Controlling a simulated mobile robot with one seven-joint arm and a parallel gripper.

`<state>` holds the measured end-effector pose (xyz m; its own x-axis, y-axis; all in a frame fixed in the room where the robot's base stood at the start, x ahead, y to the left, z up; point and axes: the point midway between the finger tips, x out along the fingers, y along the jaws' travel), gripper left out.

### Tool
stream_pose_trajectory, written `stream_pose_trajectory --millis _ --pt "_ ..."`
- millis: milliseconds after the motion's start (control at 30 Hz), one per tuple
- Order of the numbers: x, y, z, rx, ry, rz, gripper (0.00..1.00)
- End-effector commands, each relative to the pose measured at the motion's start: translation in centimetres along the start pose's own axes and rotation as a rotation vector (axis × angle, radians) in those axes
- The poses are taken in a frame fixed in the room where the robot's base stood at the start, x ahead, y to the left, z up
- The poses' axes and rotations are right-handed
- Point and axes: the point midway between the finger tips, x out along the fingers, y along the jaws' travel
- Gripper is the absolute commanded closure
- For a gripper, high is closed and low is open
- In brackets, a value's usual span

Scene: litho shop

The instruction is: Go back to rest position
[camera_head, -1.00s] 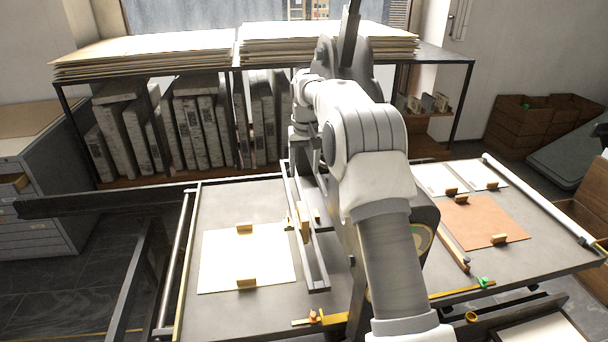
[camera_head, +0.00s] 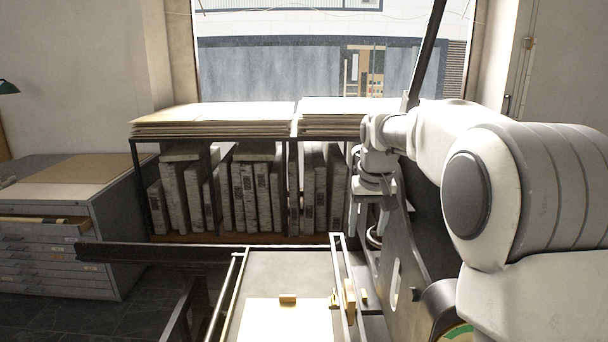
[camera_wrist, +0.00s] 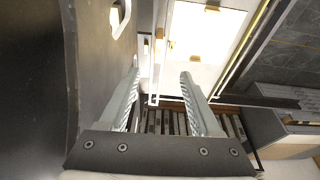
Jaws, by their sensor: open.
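My gripper (camera_wrist: 160,74) is open in the wrist view, its two pale fingers apart with nothing held between them. It hangs over the press, pointing down past a white sheet (camera_wrist: 207,36) on the press bed.
A shelf of upright stone slabs (camera_head: 240,190) stands behind the press, with paper stacks (camera_head: 215,118) on top. A grey drawer cabinet (camera_head: 90,240) with an open upper drawer stands at left. A dark bar (camera_head: 150,253) juts left from the press. A dark panel (camera_wrist: 55,90) stands close beside my fingers.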

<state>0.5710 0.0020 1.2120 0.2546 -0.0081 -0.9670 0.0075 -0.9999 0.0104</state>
Motion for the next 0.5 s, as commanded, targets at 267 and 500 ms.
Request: stream_pose_trajectory --millis 267,500 --pt "-5.4 0.0 6.5 0.000 0.057 0.003 0.35" --pt "-8.2 0.1 12.8 0.002 0.103 0.003 0.35"
